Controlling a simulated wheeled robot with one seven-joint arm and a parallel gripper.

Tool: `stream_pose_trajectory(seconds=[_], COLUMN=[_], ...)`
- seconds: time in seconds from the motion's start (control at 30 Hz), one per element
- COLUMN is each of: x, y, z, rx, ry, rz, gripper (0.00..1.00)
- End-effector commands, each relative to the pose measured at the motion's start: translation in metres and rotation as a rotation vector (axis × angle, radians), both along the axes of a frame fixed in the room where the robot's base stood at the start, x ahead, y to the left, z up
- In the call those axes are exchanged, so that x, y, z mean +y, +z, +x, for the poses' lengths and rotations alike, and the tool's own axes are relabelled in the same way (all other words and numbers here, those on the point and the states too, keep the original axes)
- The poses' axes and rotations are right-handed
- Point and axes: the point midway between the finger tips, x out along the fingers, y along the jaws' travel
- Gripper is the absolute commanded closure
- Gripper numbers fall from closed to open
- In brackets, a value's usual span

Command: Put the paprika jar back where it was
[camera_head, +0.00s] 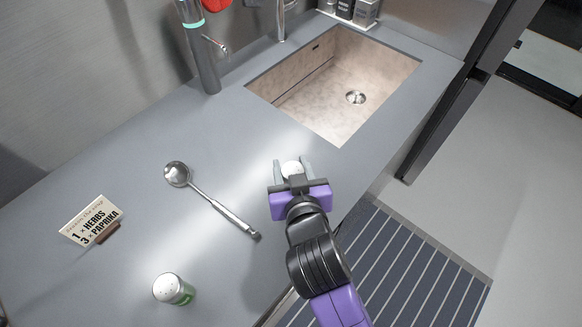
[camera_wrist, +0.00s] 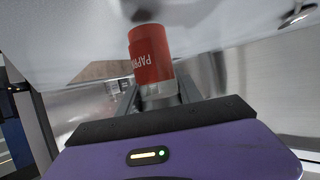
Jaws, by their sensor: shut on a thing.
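The paprika jar has a red label with part of its name readable in the wrist view (camera_wrist: 150,55) and a pale lid end nearest my gripper. In the head view only the white top of the jar (camera_head: 292,167) shows between the fingers. My gripper (camera_head: 293,171) is shut on the jar, over the grey counter in front of the sink. The fingers also show beside the jar's lid end in the wrist view (camera_wrist: 157,98). I cannot tell whether the jar's base touches the counter.
A green-labelled shaker (camera_head: 173,289) stands at the front of the counter (camera_head: 130,160). A metal ladle (camera_head: 212,202) lies left of my gripper. A card (camera_head: 91,220) reads 1 x herbs, 3 x paprika. The sink (camera_head: 300,95) is behind; a tall dark cylinder (camera_head: 203,60) stands left of it.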

Motion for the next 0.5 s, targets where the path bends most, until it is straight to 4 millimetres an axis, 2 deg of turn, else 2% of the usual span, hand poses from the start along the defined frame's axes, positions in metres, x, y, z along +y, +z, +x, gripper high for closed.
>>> stream_pose_trajectory(seconds=[0.1, 0.47, 0.5], x=[0.0, -0.0001, -0.0001], y=[-0.0083, -0.0119, -0.0125], z=[-0.0002, 0.0, 0.0], rx=[-0.001, -0.002, -0.001], ry=[0.001, 0.0, 0.0], rz=[0.002, 0.001, 0.001], gripper=[1.0, 1.0, 0.56])
